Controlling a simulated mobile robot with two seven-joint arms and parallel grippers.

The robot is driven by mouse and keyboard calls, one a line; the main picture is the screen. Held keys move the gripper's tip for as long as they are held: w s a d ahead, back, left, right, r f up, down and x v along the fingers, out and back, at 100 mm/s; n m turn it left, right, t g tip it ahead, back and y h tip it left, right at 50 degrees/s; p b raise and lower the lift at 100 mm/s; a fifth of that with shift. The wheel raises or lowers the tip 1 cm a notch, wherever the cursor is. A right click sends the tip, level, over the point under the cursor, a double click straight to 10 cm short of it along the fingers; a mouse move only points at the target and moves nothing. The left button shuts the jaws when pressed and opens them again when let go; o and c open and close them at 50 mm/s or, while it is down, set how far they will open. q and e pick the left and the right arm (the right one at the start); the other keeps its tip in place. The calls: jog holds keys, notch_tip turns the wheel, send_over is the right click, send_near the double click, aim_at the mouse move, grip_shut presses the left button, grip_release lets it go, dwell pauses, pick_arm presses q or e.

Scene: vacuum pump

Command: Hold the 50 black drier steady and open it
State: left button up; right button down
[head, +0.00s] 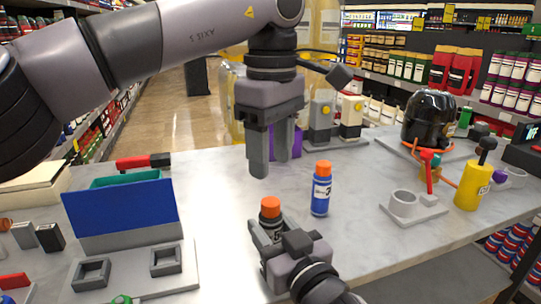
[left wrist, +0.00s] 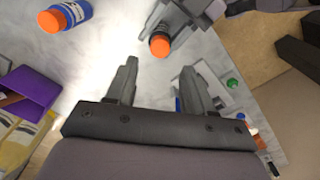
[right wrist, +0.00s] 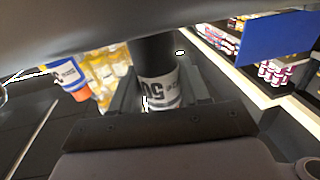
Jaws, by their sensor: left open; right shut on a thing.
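The black drier, a small cylinder with an orange cap (head: 271,208), stands upright near the front middle of the table. My right gripper (head: 268,236) is shut on its body; the right wrist view shows its white label marked 50 (right wrist: 160,90) between the fingers. My left gripper (head: 268,150) is open and empty, fingers pointing down, above and behind the drier. In the left wrist view, the orange cap (left wrist: 160,46) lies ahead of the open left fingers (left wrist: 155,85), apart from them. A blue bottle with an orange cap (head: 321,188) stands to the right of the drier.
A blue panel (head: 125,215) and a grey fixture plate (head: 130,270) stand at the left. A grey ring holder (head: 404,203), a yellow bottle (head: 472,186) and a black pump-like unit (head: 430,118) stand at the right.

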aim_at(270, 201)
pick_arm(q)
jog(key=m, duration=1.1)
jog(key=shift+a, duration=0.1)
jog(key=shift+f+m, duration=0.4)
jog(key=shift+f, duration=3.6)
